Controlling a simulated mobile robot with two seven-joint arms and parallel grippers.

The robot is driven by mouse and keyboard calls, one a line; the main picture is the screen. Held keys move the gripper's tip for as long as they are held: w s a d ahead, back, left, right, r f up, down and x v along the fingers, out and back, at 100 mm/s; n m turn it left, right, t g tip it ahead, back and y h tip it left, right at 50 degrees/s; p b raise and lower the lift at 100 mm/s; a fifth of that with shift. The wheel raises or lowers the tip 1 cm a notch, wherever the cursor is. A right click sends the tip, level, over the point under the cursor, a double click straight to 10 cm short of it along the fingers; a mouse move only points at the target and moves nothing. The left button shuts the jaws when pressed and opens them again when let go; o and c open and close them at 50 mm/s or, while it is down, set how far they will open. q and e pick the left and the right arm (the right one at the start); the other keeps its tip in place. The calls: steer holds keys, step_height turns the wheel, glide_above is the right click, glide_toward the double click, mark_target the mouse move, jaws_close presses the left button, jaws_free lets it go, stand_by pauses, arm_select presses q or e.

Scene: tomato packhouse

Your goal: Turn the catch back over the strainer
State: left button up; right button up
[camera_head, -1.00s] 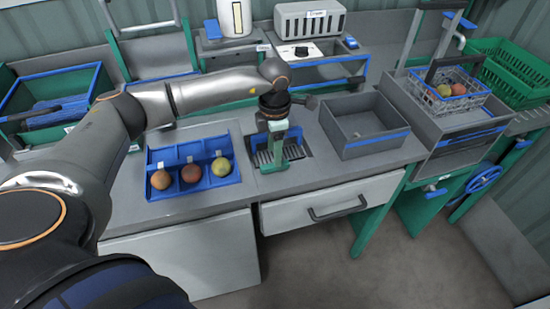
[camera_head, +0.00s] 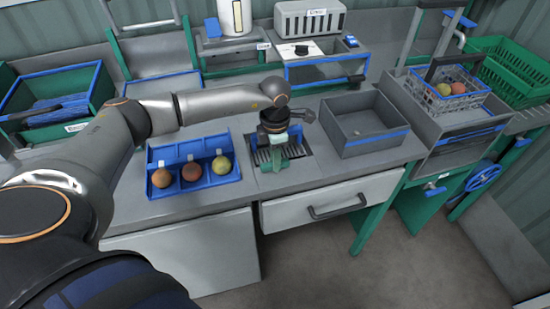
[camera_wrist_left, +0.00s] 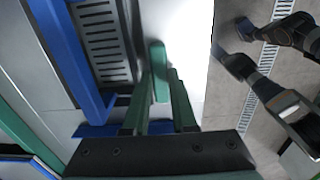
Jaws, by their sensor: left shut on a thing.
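The strainer (camera_head: 298,151) is a dark slotted grate set into the bench, right of the blue tray of fruit. It also shows as a slotted metal plate in the left wrist view (camera_wrist_left: 103,40). My left gripper (camera_head: 277,160) is low over the strainer, its green fingers pointing toward the bench front. In the left wrist view, the fingers (camera_wrist_left: 160,100) are shut on a short green bar (camera_wrist_left: 159,72), which appears to be the catch. The fingers and wrist hide much of it in the head view.
The blue tray (camera_head: 190,143) with three round fruits stands just left of the strainer. A drawer front (camera_head: 325,203) lies below. A wire basket (camera_head: 447,100) with fruit stands farther right.

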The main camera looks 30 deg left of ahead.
arm_select(q)
jaws_close()
